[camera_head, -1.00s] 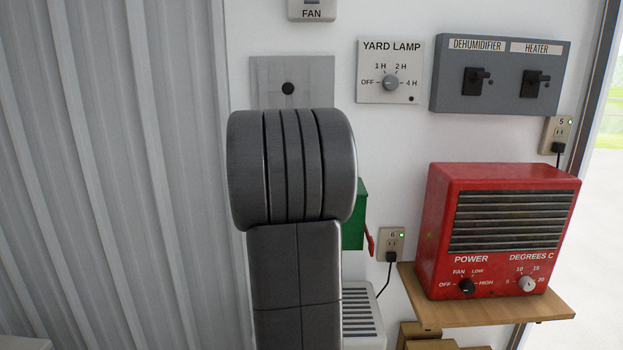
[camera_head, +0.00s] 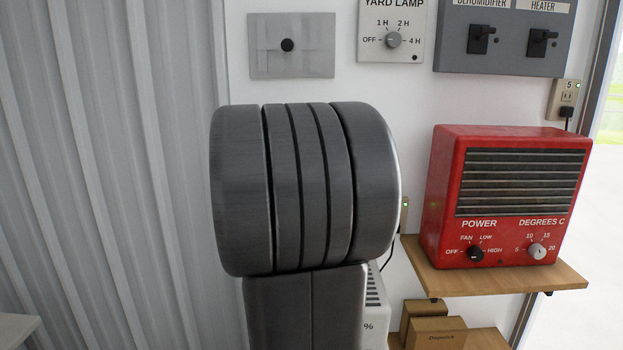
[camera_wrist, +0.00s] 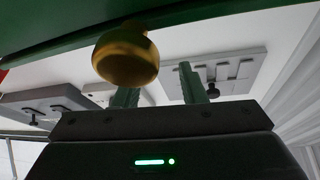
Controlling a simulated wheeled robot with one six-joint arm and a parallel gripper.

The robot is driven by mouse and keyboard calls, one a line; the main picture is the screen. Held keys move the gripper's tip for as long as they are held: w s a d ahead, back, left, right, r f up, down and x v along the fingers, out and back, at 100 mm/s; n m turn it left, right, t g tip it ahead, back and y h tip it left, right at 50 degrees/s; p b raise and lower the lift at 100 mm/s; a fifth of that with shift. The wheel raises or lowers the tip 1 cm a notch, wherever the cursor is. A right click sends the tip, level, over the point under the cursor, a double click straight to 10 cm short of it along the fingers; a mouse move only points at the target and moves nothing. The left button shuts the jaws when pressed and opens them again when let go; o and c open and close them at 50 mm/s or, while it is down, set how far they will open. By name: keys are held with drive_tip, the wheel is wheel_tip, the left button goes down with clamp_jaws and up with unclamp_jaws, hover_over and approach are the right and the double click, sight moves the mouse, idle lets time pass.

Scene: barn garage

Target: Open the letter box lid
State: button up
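The green letter box (camera_wrist: 60,30) fills the upper left of the wrist view as a dark green surface with a long edge. A round brass knob (camera_wrist: 126,56) stands out from it. My gripper (camera_wrist: 157,78) is open and empty. Its two fingers stand apart below and to the right of the knob, and the left finger is close under the knob. I cannot tell whether they touch. In the head view my arm hides the letter box and the gripper. I cannot tell how the lid stands.
A red heater (camera_head: 510,195) sits on a wooden shelf (camera_head: 500,275) to the right, with cardboard boxes (camera_head: 435,335) below. A grey plate (camera_head: 292,60), the yard lamp dial panel (camera_head: 391,25) and a grey switch box (camera_head: 505,40) are on the wall. Corrugated metal (camera_head: 110,150) covers the left.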

drive_tip(key=shift+s+f+m+t+h+b, duration=0.25)
drive_tip(key=shift+f+t+b, duration=0.35)
drive_tip(key=shift+b, duration=0.9)
drive_tip(key=shift+s+f+m+t+h+b, duration=0.25)
drive_tip(key=shift+f+t+b, duration=0.4)
drive_tip(key=shift+b, duration=0.8)
drive_tip(key=shift+s+f+m+t+h+b, duration=0.1)
drive_tip(key=shift+s+f+t+h+b, duration=0.35)
drive_tip(key=shift+b, duration=1.05)
drive_tip(key=shift+w+f, duration=0.2)
drive_tip(key=shift+f, duration=0.1)
